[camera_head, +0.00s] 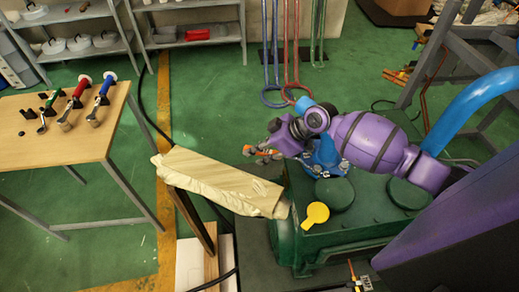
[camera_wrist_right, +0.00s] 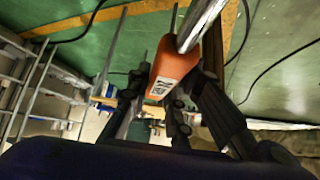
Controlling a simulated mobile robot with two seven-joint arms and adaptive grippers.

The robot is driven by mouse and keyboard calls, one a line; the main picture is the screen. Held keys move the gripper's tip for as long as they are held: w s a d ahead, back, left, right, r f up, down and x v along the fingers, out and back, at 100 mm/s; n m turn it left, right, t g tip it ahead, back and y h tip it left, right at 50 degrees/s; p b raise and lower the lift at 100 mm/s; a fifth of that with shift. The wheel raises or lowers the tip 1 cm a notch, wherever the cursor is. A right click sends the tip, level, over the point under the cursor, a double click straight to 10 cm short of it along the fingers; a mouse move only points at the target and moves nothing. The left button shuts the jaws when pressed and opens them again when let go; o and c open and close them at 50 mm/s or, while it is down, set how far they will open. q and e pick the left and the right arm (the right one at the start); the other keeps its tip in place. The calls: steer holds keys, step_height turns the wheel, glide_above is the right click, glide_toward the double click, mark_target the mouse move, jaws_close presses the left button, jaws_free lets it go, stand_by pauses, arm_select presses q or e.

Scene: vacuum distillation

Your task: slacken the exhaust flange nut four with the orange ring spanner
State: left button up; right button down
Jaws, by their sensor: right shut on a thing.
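My right gripper (camera_head: 275,150) is shut on the orange ring spanner (camera_head: 262,151), beside and left of the blue exhaust flange (camera_head: 326,160) in the head view. In the right wrist view the spanner's orange handle (camera_wrist_right: 178,72) sits between the dark fingers (camera_wrist_right: 172,100), and its bright metal shank runs up out of the picture. I cannot make out its ring end. The flange stands on the green pump (camera_head: 350,196), partly hidden by my right wrist. I cannot pick out nut four. My left gripper is not in view.
A wooden table (camera_head: 60,150) at left holds several hand tools. A cream-covered board (camera_head: 215,180) lies just left of the pump. A yellow round-ended piece (camera_head: 315,215) lies on the pump top. A blue pipe (camera_head: 475,100) rises at right. Grey shelves (camera_head: 190,42) stand behind.

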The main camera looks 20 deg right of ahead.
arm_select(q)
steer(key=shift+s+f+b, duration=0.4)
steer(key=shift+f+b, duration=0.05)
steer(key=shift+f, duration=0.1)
arm_select(e)
steer(key=shift+s+a+n+g+y, duration=0.45)
steer(key=shift+s+a+n, duration=0.4)
steer(key=shift+s, duration=0.25)
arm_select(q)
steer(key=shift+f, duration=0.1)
arm_select(e)
steer(key=shift+s, duration=0.1)
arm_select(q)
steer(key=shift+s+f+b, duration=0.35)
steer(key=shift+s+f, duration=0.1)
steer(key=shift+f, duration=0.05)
arm_select(e)
steer(key=shift+s+a+n+g+y, duration=0.15)
steer(key=shift+s+a+n+g, duration=0.15)
steer(key=shift+s+n, duration=0.2)
steer(key=shift+s+a+n+g+y, duration=0.1)
steer(key=shift+s+a+n+g, duration=0.2)
steer(key=shift+s, duration=0.25)
steer(key=shift+s, duration=0.1)
